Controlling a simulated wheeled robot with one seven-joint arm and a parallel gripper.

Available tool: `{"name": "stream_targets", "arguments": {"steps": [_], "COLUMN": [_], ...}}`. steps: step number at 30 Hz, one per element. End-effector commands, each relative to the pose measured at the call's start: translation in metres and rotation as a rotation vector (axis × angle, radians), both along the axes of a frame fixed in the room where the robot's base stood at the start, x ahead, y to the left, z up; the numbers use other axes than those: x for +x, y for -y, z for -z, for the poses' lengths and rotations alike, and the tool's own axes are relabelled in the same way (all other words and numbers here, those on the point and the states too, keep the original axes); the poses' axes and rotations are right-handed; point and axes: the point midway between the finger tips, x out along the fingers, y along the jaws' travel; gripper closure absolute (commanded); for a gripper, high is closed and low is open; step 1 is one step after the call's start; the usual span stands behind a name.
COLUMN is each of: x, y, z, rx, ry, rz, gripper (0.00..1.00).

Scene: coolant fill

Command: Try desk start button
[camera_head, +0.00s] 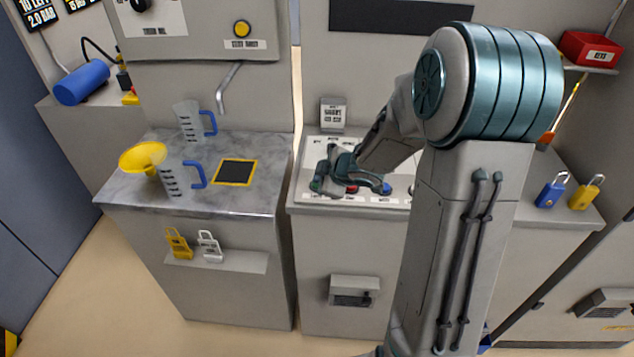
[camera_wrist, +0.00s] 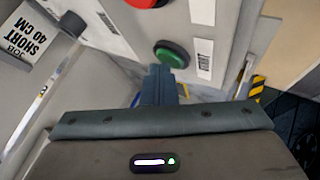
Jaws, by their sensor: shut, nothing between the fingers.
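The green button (camera_wrist: 173,54) stands on a pale panel in the wrist view, with a small white label (camera_wrist: 204,58) beside it whose text is hard to read. My gripper (camera_wrist: 161,72) is shut and empty. Its fingertips are right next to the green button's edge in the wrist view; I cannot tell whether they touch it. In the head view my gripper (camera_head: 324,178) is over the left end of the desk panel (camera_head: 307,160), and a bit of the green button (camera_head: 316,185) shows beside it.
A red button (camera_wrist: 147,2) is near the green one. A sign reading "JOB SHORT 40 CM" (camera_wrist: 30,38) stands at the panel's back. On the left bench (camera_head: 240,200) are measuring jugs (camera_head: 187,120) and a yellow funnel (camera_head: 142,157). Blue and yellow padlocks (camera_head: 549,193) stand at right.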

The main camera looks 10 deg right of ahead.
Motion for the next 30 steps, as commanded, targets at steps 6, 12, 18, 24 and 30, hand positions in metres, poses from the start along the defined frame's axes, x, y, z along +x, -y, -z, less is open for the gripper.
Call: {"name": "stream_targets", "arguments": {"steps": [6, 12, 18, 24, 30], "x": [0.0, 0.0, 0.0, 0.0, 0.0], "y": [0.0, 0.0, 0.0, 0.0, 0.0], "z": [0.0, -0.009, -0.019, -0.018, -0.02], "rx": [0.0, 0.0, 0.0, 0.0, 0.0], "ry": [-0.002, -0.002, -0.002, -0.002, -0.001], "rz": [0.001, 0.001, 0.001, 0.001, 0.001], "gripper": [1.0, 1.0, 1.0, 1.0, 1.0]}}
